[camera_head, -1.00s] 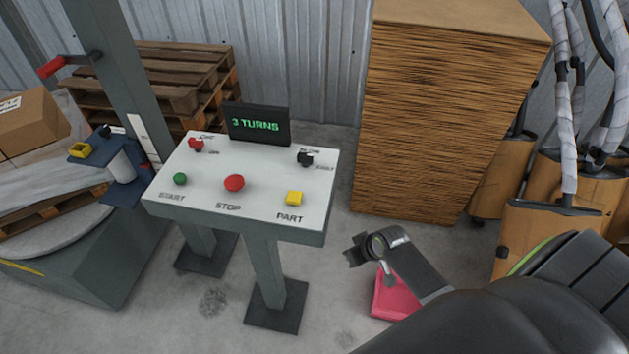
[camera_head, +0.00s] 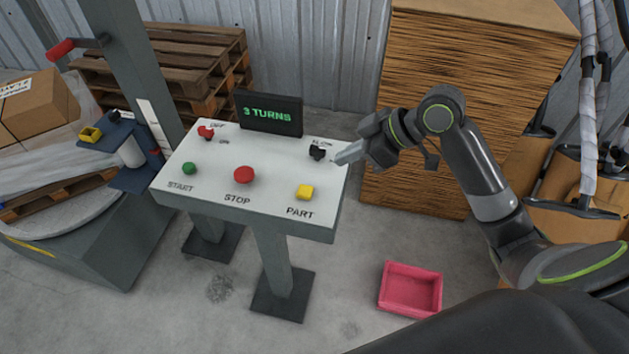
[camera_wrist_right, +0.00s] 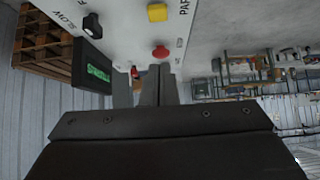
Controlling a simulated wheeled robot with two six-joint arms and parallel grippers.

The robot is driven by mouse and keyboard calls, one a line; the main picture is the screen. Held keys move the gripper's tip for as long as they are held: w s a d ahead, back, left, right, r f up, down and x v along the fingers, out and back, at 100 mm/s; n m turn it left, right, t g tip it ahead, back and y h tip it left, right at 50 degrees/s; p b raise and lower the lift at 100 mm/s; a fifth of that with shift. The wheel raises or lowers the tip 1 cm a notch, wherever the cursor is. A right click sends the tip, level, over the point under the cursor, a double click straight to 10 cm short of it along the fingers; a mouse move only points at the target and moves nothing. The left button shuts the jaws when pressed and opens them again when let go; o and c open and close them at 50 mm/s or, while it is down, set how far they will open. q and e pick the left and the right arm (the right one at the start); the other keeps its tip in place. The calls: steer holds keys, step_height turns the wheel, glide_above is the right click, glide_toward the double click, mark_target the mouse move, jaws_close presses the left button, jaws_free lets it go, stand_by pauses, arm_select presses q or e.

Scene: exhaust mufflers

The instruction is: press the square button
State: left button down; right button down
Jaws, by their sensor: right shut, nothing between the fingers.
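The square button is yellow (camera_head: 304,192) and sits above the PART label at the front right of the white control panel (camera_head: 270,201). It also shows near the top of the right wrist view (camera_wrist_right: 157,12). My right gripper (camera_head: 346,157) is shut and empty at the panel's right edge, beside the black knob (camera_head: 317,152) and behind and to the right of the yellow button, apart from it. In the right wrist view its closed fingers (camera_wrist_right: 158,75) point toward the panel. My left gripper is not in view.
The panel also carries a red STOP button (camera_head: 244,174), a green START button (camera_head: 189,168) and a red switch (camera_head: 206,132). A display (camera_head: 271,113) reading "3 TURNS" stands at its back. A pink bin (camera_head: 410,288) lies on the floor. A wooden box (camera_head: 465,90) stands behind my right arm.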

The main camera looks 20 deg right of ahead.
steer(key=shift+r, duration=0.15)
steer(key=shift+a, duration=0.1)
steer(key=p, duration=0.2)
glide_above(300, 190)
steer(key=s+d, duration=0.1)
steer(key=d, duration=0.1)
steer(key=f, duration=0.7)
steer(key=shift+s+f, duration=0.1)
steer(key=shift+s, duration=0.1)
steer(key=f, duration=0.3)
steer(key=shift+d+f, duration=0.15)
steer(key=shift+d, duration=0.05)
steer(key=shift+s+f+p, duration=0.1)
steer(key=shift+f+p, duration=0.2)
